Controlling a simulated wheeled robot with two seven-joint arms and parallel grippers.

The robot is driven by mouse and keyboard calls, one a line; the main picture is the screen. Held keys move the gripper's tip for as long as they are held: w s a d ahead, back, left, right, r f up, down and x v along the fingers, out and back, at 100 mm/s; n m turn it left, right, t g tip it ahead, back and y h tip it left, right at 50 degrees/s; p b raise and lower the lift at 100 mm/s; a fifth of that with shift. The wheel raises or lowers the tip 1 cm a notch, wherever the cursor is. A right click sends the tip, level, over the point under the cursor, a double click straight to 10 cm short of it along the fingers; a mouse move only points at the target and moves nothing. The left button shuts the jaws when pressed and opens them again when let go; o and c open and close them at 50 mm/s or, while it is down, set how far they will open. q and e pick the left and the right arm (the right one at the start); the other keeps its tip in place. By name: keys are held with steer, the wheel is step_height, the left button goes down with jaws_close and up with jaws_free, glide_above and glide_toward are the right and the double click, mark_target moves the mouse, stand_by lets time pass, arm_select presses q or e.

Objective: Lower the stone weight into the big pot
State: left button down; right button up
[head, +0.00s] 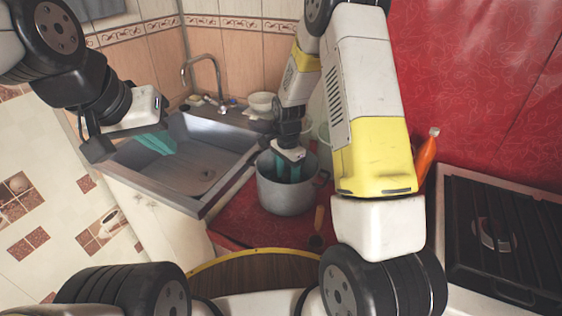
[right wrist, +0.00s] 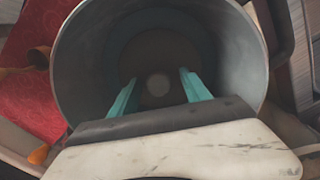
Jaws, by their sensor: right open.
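The big pot (head: 287,196) is a grey metal pot standing upright on the red counter beside the sink. My right gripper (head: 291,172) points down into its mouth, and the rim partly hides the teal fingers. In the right wrist view the gripper (right wrist: 160,90) is open, its fingers apart inside the pot (right wrist: 238,50). Low in the pot, between the fingertips, is a brownish round shape with a pale round spot, probably the stone weight (right wrist: 158,84); I cannot tell whether it touches the bottom. My left gripper (head: 154,142) is over the sink; its opening is unclear.
The metal sink (head: 195,165) with a tap (head: 205,75) lies left of the pot. A white bowl (head: 262,103) stands behind it. A black stove grate (head: 500,240) and an orange bottle (head: 426,155) are to the right. The red counter (head: 240,222) has little free room.

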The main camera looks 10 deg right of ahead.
mark_target(287, 174)
step_height(287, 174, up, 8)
steer(key=shift+f, duration=0.2)
steer(key=s+d+r+n+t+y, duration=0.15)
steer(key=s+r+n, duration=0.25)
steer(key=s+r, duration=0.55)
steer(key=s+d+r+n+t, duration=0.1)
steer(key=s+r+n+t, duration=0.4)
steer(key=r, duration=0.7)
steer(key=s+r+n, duration=0.2)
steer(key=s+n, duration=0.1)
steer(key=s, duration=0.6)
steer(key=shift+s+y, duration=0.3)
steer(key=shift+y, duration=0.05)
steer(key=shift+d, duration=0.1)
